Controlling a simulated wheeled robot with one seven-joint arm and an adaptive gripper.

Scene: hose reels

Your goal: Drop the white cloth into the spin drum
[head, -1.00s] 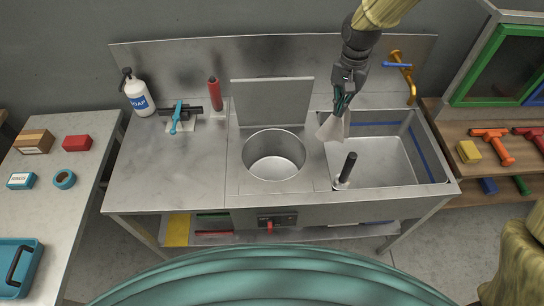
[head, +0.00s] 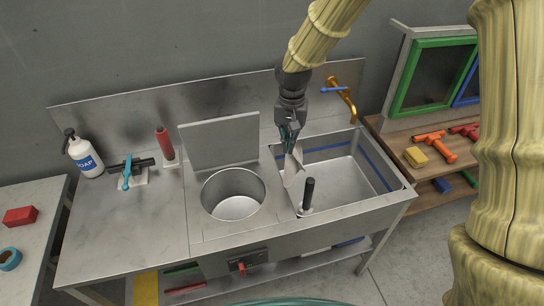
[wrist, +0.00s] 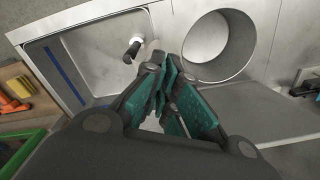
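The white cloth (head: 293,170) hangs down from my gripper (head: 290,142) in the head view. My gripper is shut on its upper part and holds it over the left side of the sink basin, to the right of the drum. The spin drum (head: 233,188) is a round, open metal well in the counter, and it looks empty. Its lid (head: 220,140) stands upright behind it. In the wrist view the drum (wrist: 218,48) is at the upper right, beyond the teal finger pads (wrist: 168,95). The fingers mostly hide the cloth there.
A black post (head: 308,193) stands at the basin's left edge, close to the cloth. A gold tap (head: 345,100) is behind the basin (head: 345,180).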

